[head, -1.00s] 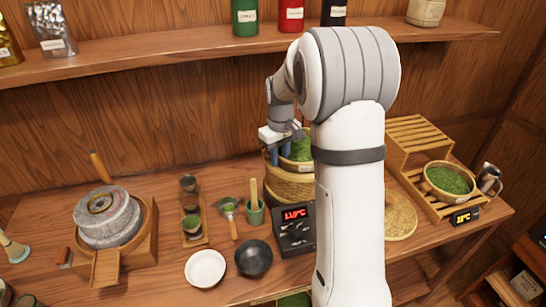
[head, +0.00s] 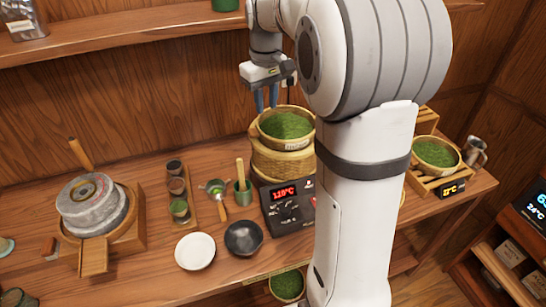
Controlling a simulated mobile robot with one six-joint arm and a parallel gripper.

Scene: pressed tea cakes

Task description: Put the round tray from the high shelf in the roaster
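A round woven tray of green leaf (head: 287,126) sits at the top of the woven roaster (head: 283,165), behind a control box with a red display (head: 287,200). The tray looks slightly raised at the roaster's mouth; I cannot tell how deep it sits. My gripper (head: 266,97) points down at the tray's back left rim. Its two blue fingers are apart with nothing between them. Whether the fingertips touch the rim is unclear. A second round tray of leaf (head: 436,154) is on the lower part of a slatted wooden rack (head: 428,121) at right, partly hidden by my arm.
A third leaf tray (head: 287,285) is under the table. A stone mill (head: 92,205), small cups (head: 177,187), a white bowl (head: 195,251) and a black bowl (head: 243,238) stand left of the roaster. A wall shelf (head: 120,44) runs above. A metal jug (head: 474,153) is far right.

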